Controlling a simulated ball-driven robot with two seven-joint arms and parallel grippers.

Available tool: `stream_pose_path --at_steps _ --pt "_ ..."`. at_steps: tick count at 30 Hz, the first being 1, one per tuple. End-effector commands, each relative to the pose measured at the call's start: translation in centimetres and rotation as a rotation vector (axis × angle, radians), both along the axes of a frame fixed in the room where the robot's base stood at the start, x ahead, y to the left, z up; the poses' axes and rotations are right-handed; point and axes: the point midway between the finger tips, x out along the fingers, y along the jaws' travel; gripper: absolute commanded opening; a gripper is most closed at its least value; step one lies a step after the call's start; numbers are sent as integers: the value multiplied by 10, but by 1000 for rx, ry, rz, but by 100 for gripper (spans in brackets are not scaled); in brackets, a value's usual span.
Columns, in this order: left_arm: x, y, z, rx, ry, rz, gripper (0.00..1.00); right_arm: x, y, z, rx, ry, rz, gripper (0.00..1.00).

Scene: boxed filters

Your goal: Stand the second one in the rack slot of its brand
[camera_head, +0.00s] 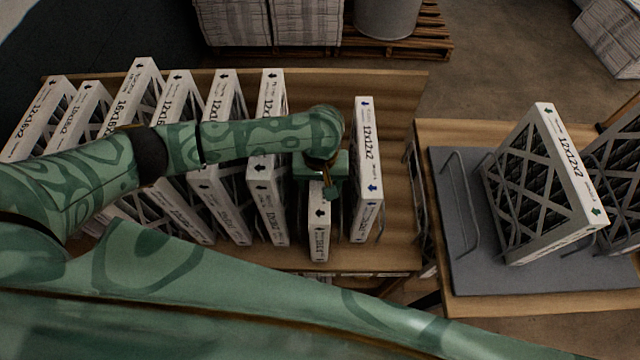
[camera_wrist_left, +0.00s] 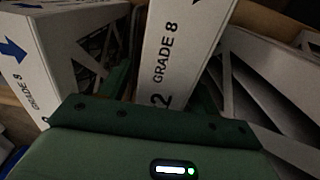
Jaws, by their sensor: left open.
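My left gripper (camera_head: 322,190) is open above a white-framed boxed filter (camera_head: 318,232) in the row on the wooden table. In the left wrist view, the gripper's fingers (camera_wrist_left: 164,88) stand on either side of that filter's white edge (camera_wrist_left: 180,45), marked "GRADE 8". Whether they touch it cannot be told. A 12x12x2 filter with blue arrows (camera_head: 367,150) stands just right of it; its blue arrow also shows in the wrist view (camera_wrist_left: 50,75). The grey rack (camera_head: 465,265) with wire dividers (camera_head: 462,205) holds a 12x12x2 filter with green arrows (camera_head: 572,170). My right gripper is not in view.
Several more filters (camera_head: 225,100) stand in a row to the left on the table (camera_head: 400,95), partly behind my arm. Another filter (camera_head: 625,170) stands at the far right. A front rack position between the left dividers looks empty. Stacked goods on a pallet (camera_head: 400,45) stand behind.

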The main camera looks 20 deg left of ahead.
Motion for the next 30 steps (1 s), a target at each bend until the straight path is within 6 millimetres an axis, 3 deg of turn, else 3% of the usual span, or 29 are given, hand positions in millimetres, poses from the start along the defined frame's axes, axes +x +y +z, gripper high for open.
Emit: stream_pose_path --at_steps 1,6,12,17,30 --pt "1 0 18 -1 -3 -2 62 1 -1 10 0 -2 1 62" --pt "1 0 60 -1 -3 -1 62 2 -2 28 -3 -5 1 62" --pt "0 0 92 0 -1 0 62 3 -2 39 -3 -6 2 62" --pt "0 0 100 1 1 0 62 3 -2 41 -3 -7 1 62" --pt "0 0 100 0 1 0 62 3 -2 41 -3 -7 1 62"
